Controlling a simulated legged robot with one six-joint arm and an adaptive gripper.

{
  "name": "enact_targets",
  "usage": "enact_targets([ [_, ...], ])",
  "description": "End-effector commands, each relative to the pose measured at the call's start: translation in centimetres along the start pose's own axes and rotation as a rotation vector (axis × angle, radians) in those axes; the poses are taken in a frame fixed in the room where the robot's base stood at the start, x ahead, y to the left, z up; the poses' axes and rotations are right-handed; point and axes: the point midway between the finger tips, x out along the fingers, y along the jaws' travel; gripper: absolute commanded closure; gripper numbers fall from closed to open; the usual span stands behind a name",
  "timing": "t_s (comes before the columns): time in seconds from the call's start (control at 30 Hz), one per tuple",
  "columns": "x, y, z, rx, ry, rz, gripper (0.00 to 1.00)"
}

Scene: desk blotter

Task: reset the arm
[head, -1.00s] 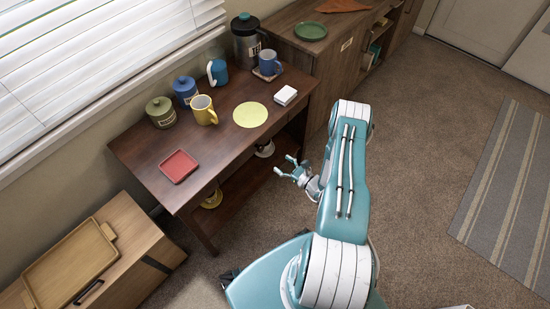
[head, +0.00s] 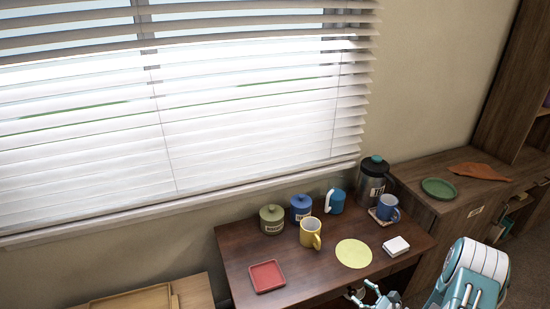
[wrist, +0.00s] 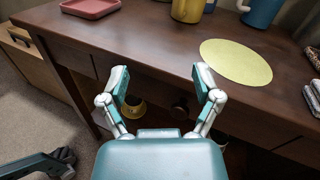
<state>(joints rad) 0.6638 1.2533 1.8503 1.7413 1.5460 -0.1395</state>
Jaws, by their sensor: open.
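My gripper (head: 378,300) is at the bottom edge of the head view, in front of the desk. In the wrist view my gripper (wrist: 160,85) is open, its two fingers spread wide with nothing between them. Its fingertips are in front of the desk's front edge, near a drawer knob. Part of my arm (head: 470,285) shows at the lower right of the head view; the rest is out of frame.
The dark desk (head: 235,258) holds a red tray (head: 267,276), yellow mug (head: 311,233), yellow round mat (head: 354,253), white box (head: 396,246), blue mug (head: 388,207), canisters and a carafe (head: 373,182). A sideboard (head: 425,208) stands right. A wooden tray (head: 135,300) is lower left.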

Motion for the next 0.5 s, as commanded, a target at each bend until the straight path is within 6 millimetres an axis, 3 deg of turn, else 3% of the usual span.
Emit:
enact_targets([
  [0.03,0.9,0.0,2.2,-0.041,0.001,0.063,0.18],
  [0.1,1.9,0.4,4.8,-0.089,0.005,0.149,0.18],
  [0.3,3.8,2.5,11.6,-0.239,0.033,0.386,0.18],
  [0.5,4.5,5.2,17.7,-0.412,0.076,0.607,0.18],
])
